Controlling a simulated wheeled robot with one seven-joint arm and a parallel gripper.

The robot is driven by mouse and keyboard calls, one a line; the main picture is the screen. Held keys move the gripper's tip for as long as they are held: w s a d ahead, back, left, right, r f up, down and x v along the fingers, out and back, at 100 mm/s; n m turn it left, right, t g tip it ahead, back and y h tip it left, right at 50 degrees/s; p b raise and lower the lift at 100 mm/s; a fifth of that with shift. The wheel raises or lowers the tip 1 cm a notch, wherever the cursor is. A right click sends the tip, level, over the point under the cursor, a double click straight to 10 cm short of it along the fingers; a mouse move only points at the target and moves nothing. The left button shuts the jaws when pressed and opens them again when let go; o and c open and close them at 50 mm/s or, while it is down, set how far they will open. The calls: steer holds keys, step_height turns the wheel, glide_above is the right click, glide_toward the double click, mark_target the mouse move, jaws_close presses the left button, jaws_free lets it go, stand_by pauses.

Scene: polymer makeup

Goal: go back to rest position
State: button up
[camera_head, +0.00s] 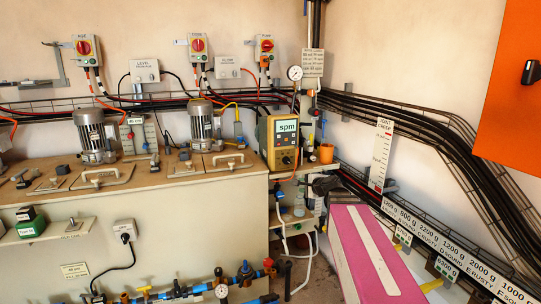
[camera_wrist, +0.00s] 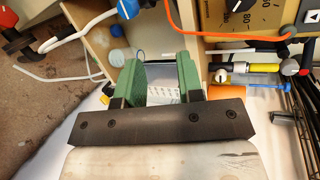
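My gripper (camera_wrist: 158,82) shows in the wrist view as two green fingers on a dark bar. The fingers stand well apart, and a pale surface with small printed labels shows between them. I see no object clearly clamped between them. The gripper points down over a wooden shelf unit (camera_wrist: 97,42). In the head view, a dark shape at the far end of a pink and white striped slab may be my gripper, but I cannot make out its fingers there.
A yellow spm device (camera_head: 283,141) stands beside an orange cup (camera_head: 326,153); the cup also shows right of the fingers in the wrist view (camera_wrist: 222,83). A long bench (camera_head: 130,230) with two motors fills the left. Cable trays and a weight-label strip (camera_head: 450,247) line the right wall.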

steer(key=s+d+f+n+g+h, duration=0.1)
steer(key=s+f+n+g+h, duration=0.2)
steer(key=s+f+n+g, duration=0.3)
steer(key=s+d+f+n+g+h, duration=0.2)
steer(key=s+f+n+g+h, duration=0.2)
steer(key=s+f, duration=1.1)
step_height(320, 180, down, 3)
steer(key=n+g, duration=0.2)
steer(key=n, duration=0.2)
steer(key=shift+r, duration=0.2)
steer(key=shift+d, duration=0.1)
